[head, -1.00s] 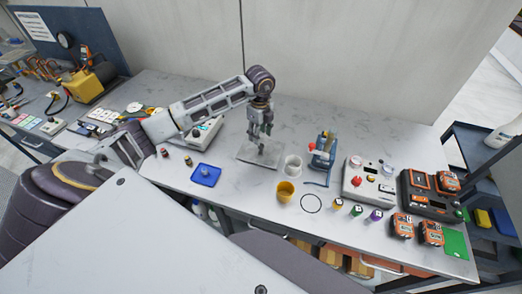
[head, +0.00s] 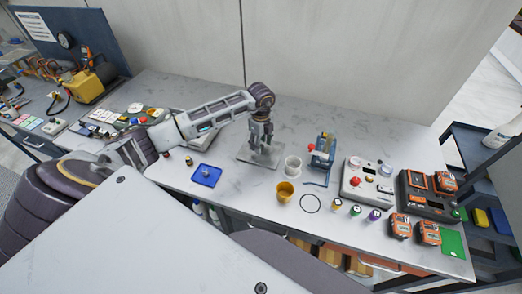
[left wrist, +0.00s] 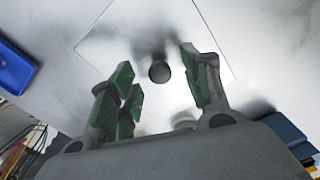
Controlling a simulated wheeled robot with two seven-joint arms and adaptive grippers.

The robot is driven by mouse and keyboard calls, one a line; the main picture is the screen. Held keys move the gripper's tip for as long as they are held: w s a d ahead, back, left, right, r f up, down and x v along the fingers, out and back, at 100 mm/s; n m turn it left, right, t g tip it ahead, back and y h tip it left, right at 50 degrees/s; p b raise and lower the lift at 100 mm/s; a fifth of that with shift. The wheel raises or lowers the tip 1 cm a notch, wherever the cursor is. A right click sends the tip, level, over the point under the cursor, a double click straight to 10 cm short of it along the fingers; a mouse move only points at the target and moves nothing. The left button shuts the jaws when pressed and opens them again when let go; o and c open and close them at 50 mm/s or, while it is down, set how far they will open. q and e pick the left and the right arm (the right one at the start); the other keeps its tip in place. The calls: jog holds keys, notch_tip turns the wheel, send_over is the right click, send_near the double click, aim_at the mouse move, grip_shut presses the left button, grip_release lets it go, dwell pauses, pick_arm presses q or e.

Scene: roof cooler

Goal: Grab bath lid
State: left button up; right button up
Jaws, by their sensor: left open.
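The bath lid is a pale, square, flat plate (head: 246,153) lying near the middle of the bench. The left wrist view shows its square outline (left wrist: 118,38) and a dark round knob (left wrist: 159,73) at its middle. My left gripper (head: 261,146) points down over the plate. In the left wrist view its green-padded fingers (left wrist: 158,66) are apart, one on each side of the knob, with nothing held. I cannot tell how far above the plate the fingertips are. My right gripper is not in view.
A blue tray (head: 206,174) lies to the left. A control box (head: 368,180) stands farther right. The bench behind the plate is clear.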

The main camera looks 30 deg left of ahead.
pick_arm(q)
jog(key=shift+f, duration=1)
grip_shut()
